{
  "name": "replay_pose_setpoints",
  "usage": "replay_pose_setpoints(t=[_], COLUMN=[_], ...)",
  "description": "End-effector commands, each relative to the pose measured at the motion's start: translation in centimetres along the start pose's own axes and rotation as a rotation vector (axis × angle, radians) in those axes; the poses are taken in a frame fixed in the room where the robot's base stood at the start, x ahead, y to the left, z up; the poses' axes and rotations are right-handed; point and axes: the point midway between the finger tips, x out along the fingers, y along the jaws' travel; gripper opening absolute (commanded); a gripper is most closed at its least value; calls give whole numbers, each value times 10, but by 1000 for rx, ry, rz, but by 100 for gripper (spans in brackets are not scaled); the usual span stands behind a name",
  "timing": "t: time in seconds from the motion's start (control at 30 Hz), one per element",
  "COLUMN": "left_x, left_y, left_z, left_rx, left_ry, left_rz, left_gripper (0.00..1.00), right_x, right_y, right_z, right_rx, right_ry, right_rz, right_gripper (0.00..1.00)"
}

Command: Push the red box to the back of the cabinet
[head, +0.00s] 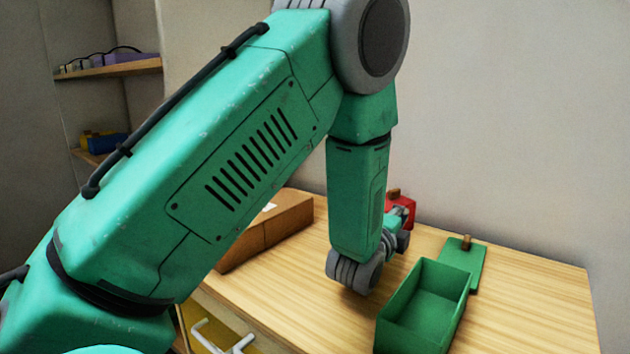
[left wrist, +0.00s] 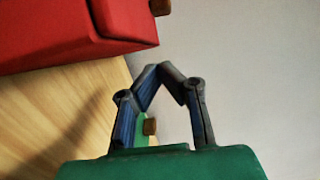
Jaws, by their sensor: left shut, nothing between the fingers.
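The red box (head: 408,202) stands at the back of the wooden cabinet top (head: 530,310), near the wall, with a small brown knob on it. My left arm and gripper partly hide it in the head view. The red box (left wrist: 55,30) fills the upper left of the left wrist view. My left gripper (left wrist: 160,70) is shut and empty, its fingertips below and right of the box in that view. I cannot tell whether it touches the box. My right gripper is not in view.
An open green box (head: 425,310) stands at the front, with a green lid (head: 462,265) with a brown knob behind it. A brown box (head: 265,230) is at the left. A white drawer handle (head: 220,340) shows below. The right of the top is clear.

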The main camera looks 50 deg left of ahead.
Motion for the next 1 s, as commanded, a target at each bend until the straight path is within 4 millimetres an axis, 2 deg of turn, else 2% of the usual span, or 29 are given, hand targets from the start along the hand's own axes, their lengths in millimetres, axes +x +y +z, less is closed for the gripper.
replay_pose_setpoints(t=[0.03,0.23,0.33,0.8,1.0], left_x=[0,0,-9,-49,-62], left_y=[-19,-69,-62,-62,-62], left_z=[1,2,28,138,176], left_rx=[1,0,0,-1,-1], left_ry=[-1,-1,-7,-8,-5], left_rz=[-5,-5,6,4,4], left_gripper=[0,0,0,0,0], right_x=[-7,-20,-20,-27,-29], right_y=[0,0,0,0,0], right_z=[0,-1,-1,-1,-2], right_rx=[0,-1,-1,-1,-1], right_ry=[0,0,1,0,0], right_rz=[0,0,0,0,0], right_gripper=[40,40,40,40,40])
